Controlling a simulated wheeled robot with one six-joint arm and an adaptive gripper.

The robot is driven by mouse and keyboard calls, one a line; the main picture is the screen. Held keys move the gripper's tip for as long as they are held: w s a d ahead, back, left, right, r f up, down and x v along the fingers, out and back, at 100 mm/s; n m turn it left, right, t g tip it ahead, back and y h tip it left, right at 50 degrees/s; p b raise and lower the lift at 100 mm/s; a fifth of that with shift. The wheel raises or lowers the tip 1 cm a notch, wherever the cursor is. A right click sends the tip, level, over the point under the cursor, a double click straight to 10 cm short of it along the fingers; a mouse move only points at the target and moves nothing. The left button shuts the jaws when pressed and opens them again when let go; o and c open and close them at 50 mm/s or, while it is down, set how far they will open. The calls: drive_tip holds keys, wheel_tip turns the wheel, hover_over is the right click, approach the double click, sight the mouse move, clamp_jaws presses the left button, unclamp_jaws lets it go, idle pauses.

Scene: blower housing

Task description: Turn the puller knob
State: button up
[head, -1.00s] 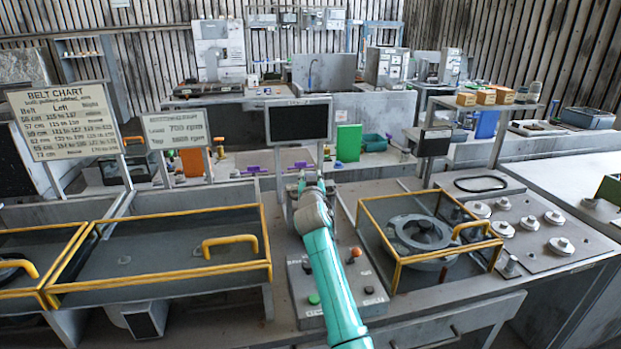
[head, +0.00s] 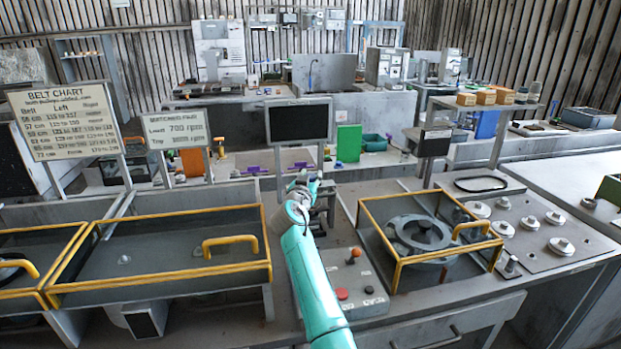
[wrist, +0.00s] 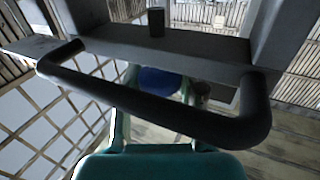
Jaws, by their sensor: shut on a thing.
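My gripper (head: 306,182) is up at a grey upright fixture (head: 325,205) below the dark screen, mostly hidden by my teal arm in the head view. In the wrist view its teal fingers point away from the camera, with a rounded blue piece (wrist: 160,80) between them. This blue piece appears to be the puller knob, and the gripper is shut on it. A thick dark bar handle (wrist: 150,97) crosses in front of the fingers and hides part of the grip. How far the knob is turned cannot be told.
A dark screen (head: 299,121) stands just behind the gripper. A control box (head: 362,285) with an orange-topped lever and a red button lies right of my arm. Yellow-framed guards stand on both sides, the right one (head: 398,262) around a round housing (head: 418,236).

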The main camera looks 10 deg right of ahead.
drive_tip(key=o, duration=1.2)
drive_tip(key=shift+f, duration=0.1)
drive_tip(key=shift+c, duration=0.2)
wheel_tip(320, 180, up, 10)
drive_tip(key=shift+r, duration=0.1)
